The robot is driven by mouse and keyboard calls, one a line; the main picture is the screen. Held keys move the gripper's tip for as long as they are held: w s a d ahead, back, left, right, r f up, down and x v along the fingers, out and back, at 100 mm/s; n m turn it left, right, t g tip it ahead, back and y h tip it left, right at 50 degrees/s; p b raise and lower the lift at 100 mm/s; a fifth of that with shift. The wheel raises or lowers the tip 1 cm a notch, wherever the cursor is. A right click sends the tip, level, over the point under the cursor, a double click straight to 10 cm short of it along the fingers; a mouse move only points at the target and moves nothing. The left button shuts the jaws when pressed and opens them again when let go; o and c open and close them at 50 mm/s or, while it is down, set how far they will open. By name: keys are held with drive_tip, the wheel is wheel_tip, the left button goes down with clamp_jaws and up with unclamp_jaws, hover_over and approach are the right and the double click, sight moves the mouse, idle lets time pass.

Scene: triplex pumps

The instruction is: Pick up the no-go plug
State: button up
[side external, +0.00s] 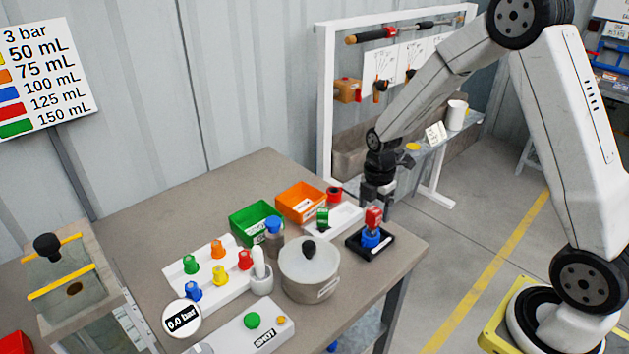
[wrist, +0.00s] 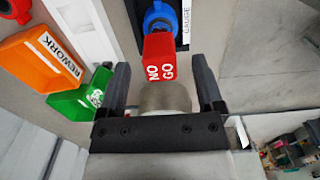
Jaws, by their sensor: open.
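The no-go plug is a red block (wrist: 160,58) marked "NO GO" in the wrist view. In the side view the red plug (side external: 374,217) stands upright on a blue round part (side external: 371,238) in a black tray (side external: 352,242). The blue part (wrist: 161,17) also shows at the top of the wrist view. My gripper (side external: 377,197) points down just over the red plug. In the wrist view my gripper (wrist: 160,66) is open, with one finger on each side of the red block and gaps between. The exact height of the fingertips is unclear.
Orange (side external: 300,202) and green (side external: 247,222) bins lie beyond. A lidded pot (side external: 309,270) stands at front left. The table edge is close on the right.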

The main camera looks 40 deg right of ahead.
sight(372, 222)
drive_tip(key=shift+f, duration=2.45)
clamp_jaws()
